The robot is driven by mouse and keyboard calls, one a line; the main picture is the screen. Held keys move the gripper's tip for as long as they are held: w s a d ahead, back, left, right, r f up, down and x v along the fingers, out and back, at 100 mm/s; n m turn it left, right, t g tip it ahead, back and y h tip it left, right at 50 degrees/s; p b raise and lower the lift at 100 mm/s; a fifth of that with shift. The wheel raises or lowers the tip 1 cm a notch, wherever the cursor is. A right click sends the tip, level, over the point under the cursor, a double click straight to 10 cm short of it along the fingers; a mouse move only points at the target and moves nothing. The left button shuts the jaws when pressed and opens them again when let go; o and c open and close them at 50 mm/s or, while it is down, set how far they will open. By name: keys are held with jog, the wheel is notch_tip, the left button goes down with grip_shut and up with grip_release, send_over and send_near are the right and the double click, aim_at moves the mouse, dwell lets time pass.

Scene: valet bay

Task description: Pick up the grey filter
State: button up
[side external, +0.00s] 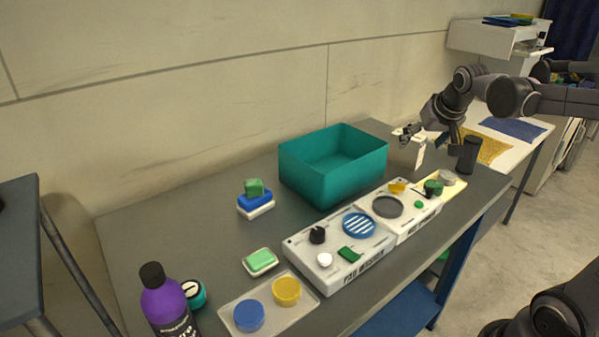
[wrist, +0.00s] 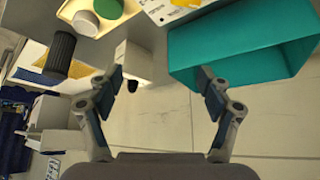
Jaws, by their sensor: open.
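A dark grey ribbed cylinder (side external: 468,155) stands upright at the right end of the table and may be the grey filter. It also shows at upper left in the wrist view (wrist: 59,54). A flat grey disc (side external: 388,207) lies on the right-hand white unit; I cannot tell for certain which is the filter. My gripper (side external: 410,132) is open and empty above the back right of the table, left of the cylinder. In the wrist view its two fingers (wrist: 170,87) are spread apart, with nothing between them.
A teal open bin (side external: 334,190) stands left of my gripper. A white upright object (side external: 419,153) is just below it. White units with knobs and a blue striped disc (side external: 359,225) fill the front. A purple bottle (side external: 168,305) stands front left.

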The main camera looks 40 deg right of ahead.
jog(key=d+m+g+h, duration=0.15)
jog(key=d+m, duration=0.25)
jog(key=d, duration=1.1)
jog(key=m+g, duration=0.2)
send_near(474, 140)
jog(key=f, duration=0.1)
jog(key=shift+m+h, duration=0.3)
jog(key=shift+h, duration=0.15)
jog(key=x, duration=0.5)
jog(key=shift+w+a, duration=0.1)
jog(key=shift+w, duration=0.15)
jog(key=shift+x, duration=3.05)
jog(key=c, duration=1.3)
